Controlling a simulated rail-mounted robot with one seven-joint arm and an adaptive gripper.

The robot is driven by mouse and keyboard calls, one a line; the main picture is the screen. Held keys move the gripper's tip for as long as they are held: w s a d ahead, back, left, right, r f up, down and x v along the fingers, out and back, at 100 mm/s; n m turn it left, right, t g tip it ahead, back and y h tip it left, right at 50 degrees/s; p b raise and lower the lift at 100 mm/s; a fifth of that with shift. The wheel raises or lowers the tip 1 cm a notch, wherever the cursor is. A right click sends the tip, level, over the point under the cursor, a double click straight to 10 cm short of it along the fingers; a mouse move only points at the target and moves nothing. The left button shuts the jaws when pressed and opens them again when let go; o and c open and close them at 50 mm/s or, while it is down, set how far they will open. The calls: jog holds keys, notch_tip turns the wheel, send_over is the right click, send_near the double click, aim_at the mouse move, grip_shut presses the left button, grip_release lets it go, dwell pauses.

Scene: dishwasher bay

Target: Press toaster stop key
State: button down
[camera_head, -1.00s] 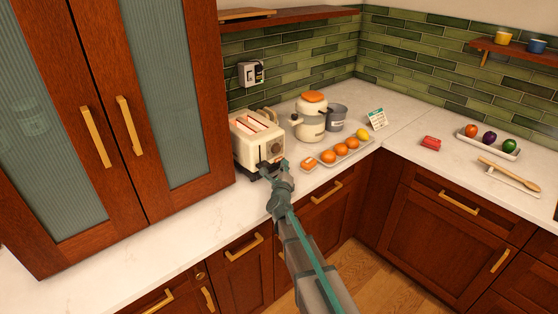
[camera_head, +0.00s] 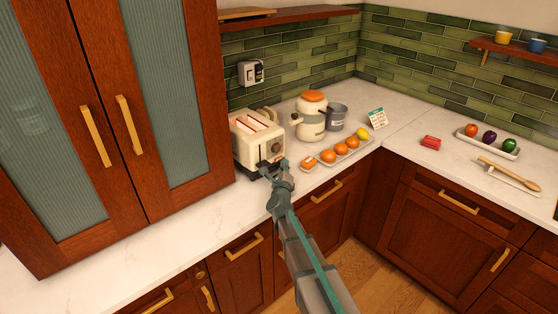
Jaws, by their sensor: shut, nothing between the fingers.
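The cream toaster (camera_head: 257,138) stands on the counter beside the tall cabinet, with slices in its top slots and a dark round knob on its front face. My gripper (camera_head: 265,167) is shut and empty at the lower front of the toaster. The stop key cannot be made out; the gripper may cover it. Whether the fingertips touch the toaster's front cannot be told.
A tray of oranges and a lemon (camera_head: 345,150) lies right of the toaster. A kettle with an orange lid (camera_head: 312,117) and a grey pot (camera_head: 337,116) stand behind it. The tall cabinet (camera_head: 150,110) closes off the left. The counter in front of the cabinet (camera_head: 150,250) is clear.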

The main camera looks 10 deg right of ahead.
jog(key=shift+w, duration=0.1)
jog(key=shift+w+a+b, duration=0.2)
jog(key=shift+w+b, duration=0.05)
jog(key=shift+b, duration=0.05)
jog(key=shift+w+a, duration=0.2)
jog(key=shift+w, duration=0.15)
dwell(0.9)
jog(key=shift+s, duration=0.15)
jog(key=shift+s+d+f+b, duration=0.2)
jog(key=shift+s+b, duration=0.15)
jog(key=shift+b, duration=0.25)
jog(key=shift+s+d+r, duration=0.15)
jog(key=shift+s+d, duration=0.05)
jog(key=shift+s+d+b, duration=0.45)
jog(key=shift+s+b, duration=0.15)
jog(key=shift+s, duration=0.1)
jog(key=shift+s+d+b, duration=0.45)
jog(key=shift+s+b, duration=0.15)
jog(key=shift+s, duration=0.15)
jog(key=shift+s+d+b, duration=0.45)
jog(key=shift+s+b, duration=0.15)
jog(key=shift+s, duration=0.1)
